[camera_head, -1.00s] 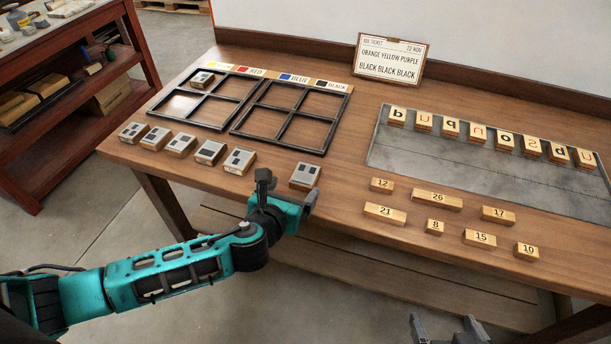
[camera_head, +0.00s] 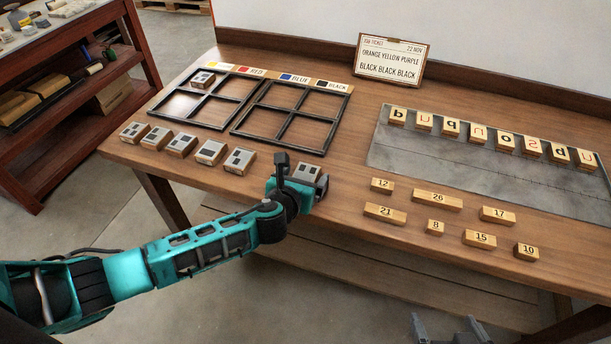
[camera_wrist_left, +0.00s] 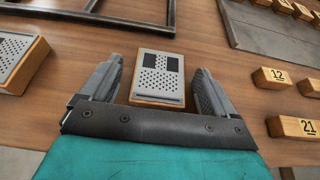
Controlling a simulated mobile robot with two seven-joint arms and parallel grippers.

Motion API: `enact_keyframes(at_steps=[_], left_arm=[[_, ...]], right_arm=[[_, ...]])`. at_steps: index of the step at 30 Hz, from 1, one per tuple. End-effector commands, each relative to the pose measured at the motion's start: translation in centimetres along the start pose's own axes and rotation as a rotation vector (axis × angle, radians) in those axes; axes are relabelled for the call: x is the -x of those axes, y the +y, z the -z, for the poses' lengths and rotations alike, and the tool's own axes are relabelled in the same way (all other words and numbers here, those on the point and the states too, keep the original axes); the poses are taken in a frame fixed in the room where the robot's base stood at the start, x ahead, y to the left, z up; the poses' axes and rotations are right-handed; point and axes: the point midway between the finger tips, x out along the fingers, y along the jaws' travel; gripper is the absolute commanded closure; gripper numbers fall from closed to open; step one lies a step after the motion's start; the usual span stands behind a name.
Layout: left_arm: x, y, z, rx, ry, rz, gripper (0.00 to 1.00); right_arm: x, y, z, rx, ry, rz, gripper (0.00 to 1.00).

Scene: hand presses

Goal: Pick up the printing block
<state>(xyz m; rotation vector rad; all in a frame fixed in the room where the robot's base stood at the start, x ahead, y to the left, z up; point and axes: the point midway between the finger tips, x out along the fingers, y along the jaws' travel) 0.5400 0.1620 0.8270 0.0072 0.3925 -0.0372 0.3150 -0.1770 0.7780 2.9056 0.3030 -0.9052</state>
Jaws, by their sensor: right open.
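A printing block (camera_head: 308,172) with a grey patterned face on a wooden base lies near the table's front edge, apart from a row of similar blocks to its left. In the left wrist view the block (camera_wrist_left: 158,77) sits between the two fingers. My left gripper (camera_head: 304,178) is open around it, with a gap on each side of the block. My right gripper (camera_head: 447,328) is open and empty at the bottom edge of the head view, in front of the table.
Several printing blocks (camera_head: 182,145) stand in a row on the left. One block (camera_head: 203,80) lies in the black frame (camera_head: 206,94) behind them. Numbered wooden pieces (camera_head: 437,199) lie to the right, before a grey plate (camera_head: 430,155) with letter tiles. A ticket card (camera_head: 391,60) stands at the back.

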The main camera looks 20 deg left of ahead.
Motion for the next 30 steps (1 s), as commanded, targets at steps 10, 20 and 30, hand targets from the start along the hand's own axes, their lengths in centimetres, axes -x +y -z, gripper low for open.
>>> enact_keyframes(at_steps=[10,20,30], left_arm=[[0.03,0.01,0.02,0.000,0.000,0.000,0.44],[0.04,0.00,-0.03,0.000,-0.001,0.000,0.69],[0.26,0.01,-0.78,0.001,-0.004,0.001,0.69]], right_arm=[[0.00,0.01,0.01,0.000,0.000,0.000,0.01],[-0.01,0.02,0.03,0.000,0.001,-0.001,0.01],[-0.03,0.02,0.02,0.000,0.001,-0.001,0.01]])
